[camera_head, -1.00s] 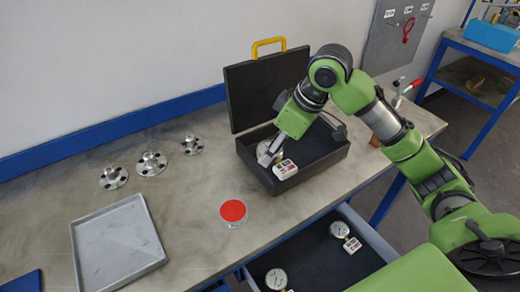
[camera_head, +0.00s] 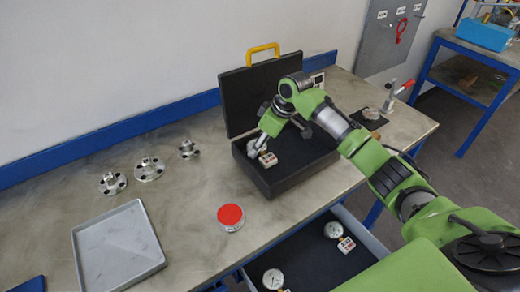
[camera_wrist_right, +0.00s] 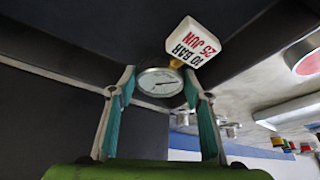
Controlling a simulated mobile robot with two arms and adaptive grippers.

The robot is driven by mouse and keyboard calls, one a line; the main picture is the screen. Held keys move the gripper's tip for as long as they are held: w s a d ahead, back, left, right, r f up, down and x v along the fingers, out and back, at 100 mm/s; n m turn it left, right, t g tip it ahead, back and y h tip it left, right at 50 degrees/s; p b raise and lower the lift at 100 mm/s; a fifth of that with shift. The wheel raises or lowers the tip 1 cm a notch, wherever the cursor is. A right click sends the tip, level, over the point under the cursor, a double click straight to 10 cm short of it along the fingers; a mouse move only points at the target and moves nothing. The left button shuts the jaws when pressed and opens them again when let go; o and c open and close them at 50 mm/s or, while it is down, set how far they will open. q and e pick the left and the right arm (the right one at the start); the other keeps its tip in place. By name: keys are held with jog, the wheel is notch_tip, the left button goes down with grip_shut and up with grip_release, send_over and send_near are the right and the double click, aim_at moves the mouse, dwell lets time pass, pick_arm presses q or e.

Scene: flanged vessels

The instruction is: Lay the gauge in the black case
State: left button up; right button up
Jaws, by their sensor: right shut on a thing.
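The black case (camera_head: 300,181) stands open on the bench, its lid (camera_head: 236,105) raised behind it with a yellow handle. My right gripper (camera_head: 256,143) is inside the case's outline, at its left part. It is shut on a gauge with a white tag (camera_head: 267,159). In the right wrist view the gauge's round dial (camera_wrist_right: 160,82) is between the two fingers, and its tag (camera_wrist_right: 194,42) reads 10 BAR, 25 JUN. Whether the gauge touches the case floor cannot be told. My left gripper is not in view.
An open drawer below the bench holds two more tagged gauges (camera_head: 333,230) (camera_head: 273,279). A red-topped round tin (camera_head: 230,217) stands in front of the case. A grey tray (camera_head: 118,250) and three metal flanges (camera_head: 149,169) are at the left.

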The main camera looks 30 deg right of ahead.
notch_tip(320, 180, down, 2)
jog(key=shift+s+a+f+p, duration=0.1)
jog(key=shift+p, duration=0.25)
jog(key=shift+f, duration=0.2)
jog(key=o, duration=1.3)
jog(key=shift+f, duration=0.15)
jog(key=b+v, duration=0.1)
jog(key=v, duration=1.1)
